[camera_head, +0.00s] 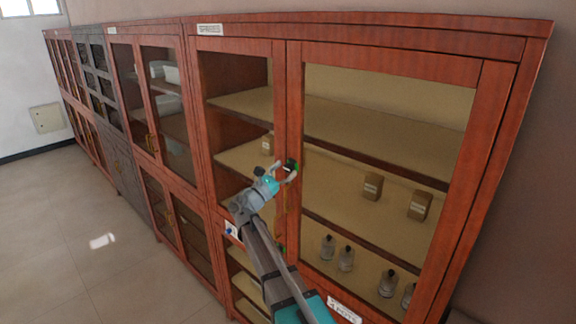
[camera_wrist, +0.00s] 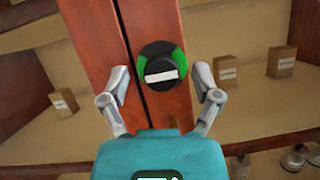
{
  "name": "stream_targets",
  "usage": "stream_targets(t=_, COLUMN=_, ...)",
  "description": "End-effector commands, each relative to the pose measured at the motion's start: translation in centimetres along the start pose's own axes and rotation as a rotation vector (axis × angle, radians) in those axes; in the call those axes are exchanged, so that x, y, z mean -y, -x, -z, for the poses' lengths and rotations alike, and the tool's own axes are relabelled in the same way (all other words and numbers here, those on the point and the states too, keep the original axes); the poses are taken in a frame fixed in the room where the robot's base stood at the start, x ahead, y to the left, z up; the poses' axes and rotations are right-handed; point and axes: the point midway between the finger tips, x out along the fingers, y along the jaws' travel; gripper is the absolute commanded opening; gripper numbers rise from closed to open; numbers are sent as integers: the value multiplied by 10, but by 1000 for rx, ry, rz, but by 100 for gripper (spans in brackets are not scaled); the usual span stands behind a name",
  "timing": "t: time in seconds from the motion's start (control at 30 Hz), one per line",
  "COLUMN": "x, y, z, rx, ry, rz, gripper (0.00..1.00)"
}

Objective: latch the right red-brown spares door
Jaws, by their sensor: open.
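The right red-brown spares door (camera_head: 294,95) is a tall glazed door at the right of the head view and looks closed against its left neighbour. Its latch knob (camera_wrist: 160,68) is round and black with green sides and a white bar lying nearly level; it also shows in the head view (camera_head: 291,165). My gripper (camera_wrist: 158,86) is open, one finger on each side of the knob, with visible gaps. The gripper is in front of the door's meeting edge in the head view (camera_head: 277,170), and my arm hides part of the lower frame.
Behind the glass, shelves hold small brown boxes (camera_head: 372,186) and several bottles (camera_head: 388,284). A left glazed door (camera_head: 235,100) adjoins. More cabinets (camera_head: 150,90) run along the wall to the left. The tiled floor (camera_head: 60,230) in front is clear.

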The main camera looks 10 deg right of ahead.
Motion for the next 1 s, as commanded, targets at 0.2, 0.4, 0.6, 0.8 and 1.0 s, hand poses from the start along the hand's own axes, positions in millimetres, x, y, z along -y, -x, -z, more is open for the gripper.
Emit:
stream_targets(t=0.2, x=0, y=-9, z=0, rx=0, ry=0, rz=0, gripper=81)
stream_targets(t=0.4, x=0, y=-9, z=0, rx=0, ry=0, rz=0, gripper=81)
stream_targets(t=0.6, x=0, y=-9, z=0, rx=0, ry=0, rz=0, gripper=57)
stream_targets(t=0.8, x=0, y=-9, z=0, rx=0, ry=0, rz=0, gripper=20)
stream_targets(t=1.0, x=1, y=-11, z=1, rx=0, ry=-1, rz=-1, gripper=0)
